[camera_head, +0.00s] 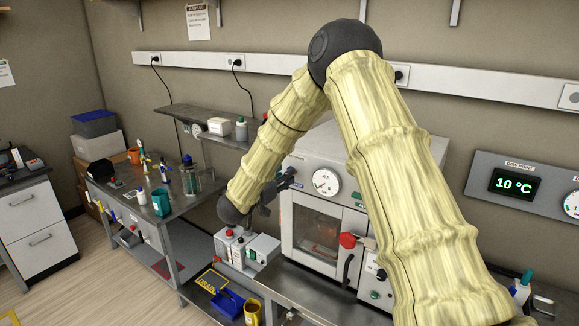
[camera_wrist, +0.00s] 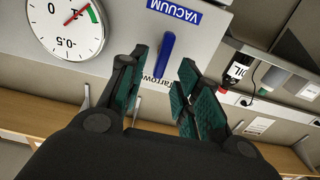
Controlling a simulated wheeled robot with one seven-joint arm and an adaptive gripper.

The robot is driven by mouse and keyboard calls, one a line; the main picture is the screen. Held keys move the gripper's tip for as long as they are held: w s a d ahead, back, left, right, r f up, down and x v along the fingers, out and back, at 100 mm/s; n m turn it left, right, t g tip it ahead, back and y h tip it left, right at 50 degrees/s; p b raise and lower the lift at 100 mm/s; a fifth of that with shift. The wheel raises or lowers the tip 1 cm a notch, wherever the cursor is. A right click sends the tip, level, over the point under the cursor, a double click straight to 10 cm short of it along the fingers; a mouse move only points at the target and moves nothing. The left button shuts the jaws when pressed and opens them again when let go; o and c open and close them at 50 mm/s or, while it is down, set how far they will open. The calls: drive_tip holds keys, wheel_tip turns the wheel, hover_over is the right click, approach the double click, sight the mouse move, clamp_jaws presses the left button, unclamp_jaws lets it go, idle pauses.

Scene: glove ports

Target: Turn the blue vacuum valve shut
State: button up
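The blue vacuum valve handle (camera_wrist: 165,58) shows in the wrist view beside an upside-down VACUUM label (camera_wrist: 175,11). The handle is a slim bar, slightly tilted in the picture. My gripper (camera_wrist: 164,68) is open, its teal-padded fingers on either side of the handle, with a gap visible on both sides. I cannot tell how deep the handle sits between them. In the head view my gripper (camera_head: 284,181) is at the upper left front of the pale oven-like cabinet (camera_head: 315,157); the blue handle is not clearly visible there.
A metal shelf (camera_head: 190,117) with boxes and bottles is to the left. My forearm covers the cabinet's right side.

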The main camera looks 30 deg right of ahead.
drive_tip(key=shift+p+x, duration=0.85)
drive_tip(key=shift+x, duration=1.35)
clamp_jaws()
